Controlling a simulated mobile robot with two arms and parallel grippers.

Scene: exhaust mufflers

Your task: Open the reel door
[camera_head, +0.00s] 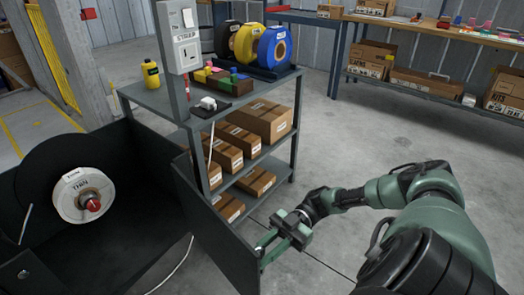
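The reel door (212,222) is a dark flat panel in the lower middle of the head view. It stands swung out at an angle from the dark reel housing (120,148), and the inside is exposed. A white reel (83,195) marked "THIN", with a red hub, sits in the housing at the left. My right gripper (264,252) is at the near, right-hand end of the door's top edge. Its two green fingers show apart, touching or very close to the door; I cannot tell if they grip it. My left gripper is not in view.
A grey shelf cart (160,100) with cardboard boxes stands just behind the door. It carries blue, yellow and black reels (273,47) and a yellow bottle (151,74). A workbench (440,28) stands at the back right. The floor (350,150) right of the cart is clear.

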